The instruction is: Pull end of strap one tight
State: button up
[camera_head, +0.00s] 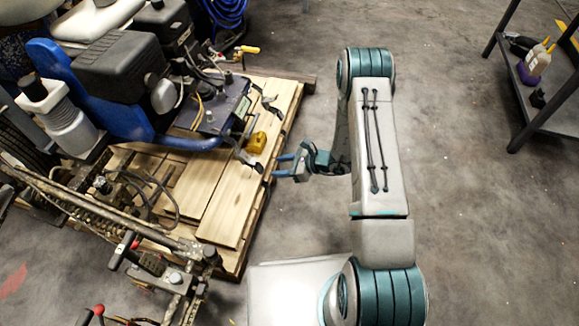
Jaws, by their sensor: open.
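My gripper (280,165) is at the right edge of the wooden pallet, with its two blue fingers apart and pointing left. Nothing shows between the fingers. A dark strap end (246,158) lies over the pallet boards just left of the fingertips, with a small gap seen from above. A second dark strap piece (268,102) lies farther back near the same edge. I cannot tell which of the two is strap one. The line striper (120,75), with a blue frame and black engine, stands on the pallet (232,205).
A yellow object (257,141) sits on the pallet close to the strap end. A dark metal shelf (545,115) with bottles stands at the far right. Blue hose (225,12) is coiled at the back. The concrete floor (465,200) right of my arm is clear.

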aim_at(261, 168)
jog(key=b+x, duration=0.2)
jog(key=x, duration=0.4)
jog(key=shift+f, duration=0.15)
jog(key=shift+w+a+f+b, duration=0.2)
jog(key=shift+a+b, duration=0.35)
jog(key=shift+a, duration=0.1)
jog(key=shift+c, duration=0.3)
grip_shut()
